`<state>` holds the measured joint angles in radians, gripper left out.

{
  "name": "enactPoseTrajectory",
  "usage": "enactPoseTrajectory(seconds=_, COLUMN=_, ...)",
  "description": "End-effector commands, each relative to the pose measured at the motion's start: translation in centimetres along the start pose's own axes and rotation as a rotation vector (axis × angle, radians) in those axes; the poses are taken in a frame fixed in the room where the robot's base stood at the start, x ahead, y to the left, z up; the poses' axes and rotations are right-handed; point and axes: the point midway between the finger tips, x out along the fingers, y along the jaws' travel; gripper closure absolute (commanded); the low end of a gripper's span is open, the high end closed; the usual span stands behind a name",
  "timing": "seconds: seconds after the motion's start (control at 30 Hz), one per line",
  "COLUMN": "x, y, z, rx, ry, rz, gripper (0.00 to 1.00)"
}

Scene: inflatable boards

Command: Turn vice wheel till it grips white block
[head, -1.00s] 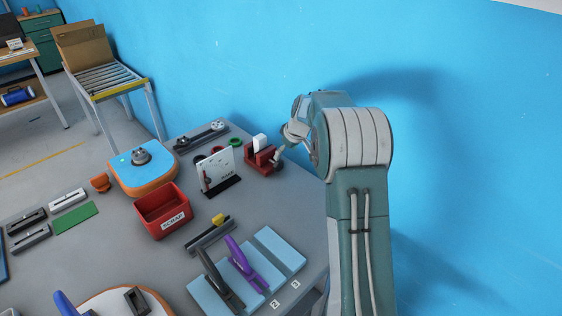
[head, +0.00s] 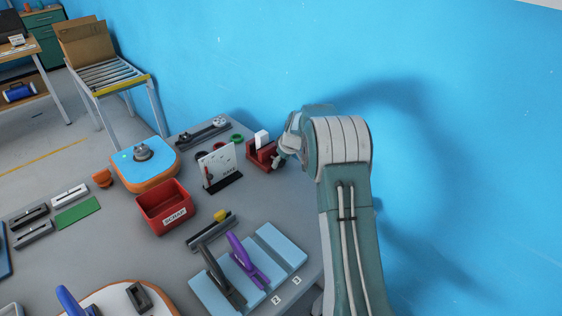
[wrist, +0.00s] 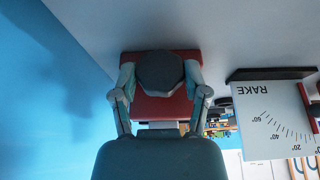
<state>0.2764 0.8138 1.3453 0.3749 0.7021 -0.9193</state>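The red vice (head: 262,157) stands on the grey bench near the blue wall, with the white block (head: 261,138) upright in its jaws. I cannot tell whether the jaws touch the block. In the wrist view the dark faceted vice wheel (wrist: 160,71) is in front of the red vice body (wrist: 160,107). My gripper (wrist: 160,76) has one finger on each side of the wheel, spread about as wide as it; whether they touch it is unclear. In the head view my gripper (head: 282,158) is at the vice's right side and the wheel is hidden.
A white RAKE gauge board (head: 217,167) stands just left of the vice; it also shows in the wrist view (wrist: 272,122). A red SCRAP bin (head: 166,207) and a light blue board with dark and purple handles (head: 278,246) are nearer. The blue wall is close behind.

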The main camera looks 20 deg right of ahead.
Motion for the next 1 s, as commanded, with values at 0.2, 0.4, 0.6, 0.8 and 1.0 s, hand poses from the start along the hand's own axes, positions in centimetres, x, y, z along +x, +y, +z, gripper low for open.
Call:
enactPoseTrajectory(seconds=0.2, x=0.15, y=0.06, z=0.04, rx=0.004, ry=-0.001, rz=-0.007, gripper=0.88)
enactPoseTrajectory(seconds=0.4, x=0.33, y=0.33, z=0.1, rx=0.052, ry=-0.002, rz=-0.112, gripper=0.88)
enactPoseTrajectory(seconds=0.6, x=0.4, y=0.5, z=0.08, rx=0.115, ry=-0.001, rz=-0.266, gripper=0.88)
enactPoseTrajectory(seconds=0.8, x=0.41, y=0.51, z=0.1, rx=0.154, ry=-0.001, rz=-0.363, gripper=0.88)
enactPoseTrajectory(seconds=1.0, x=0.32, y=0.48, z=0.09, rx=0.16, ry=-0.001, rz=-0.381, gripper=0.88)
